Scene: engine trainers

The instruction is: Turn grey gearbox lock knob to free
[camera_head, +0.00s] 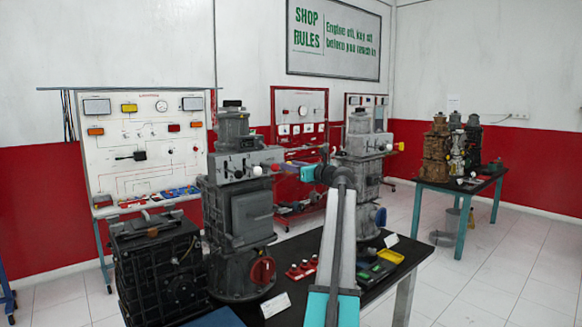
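A dark grey gearbox unit (219,210) stands on the black table, with a large red round knob (262,270) low on its front. A white ball (257,171) and a red ball (277,167) show near its top right. I cannot tell which knob is the lock knob. My gripper (290,169) is near the dark unit's upper right; its fingers are too small to read, and contact is unclear.
A black ribbed unit (160,270) stands at the left. Red switches (300,270), a white card (275,305) and a green-yellow block (377,270) lie on the table. Another table (460,187) with several units stands at the right. The tiled floor between is mostly clear.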

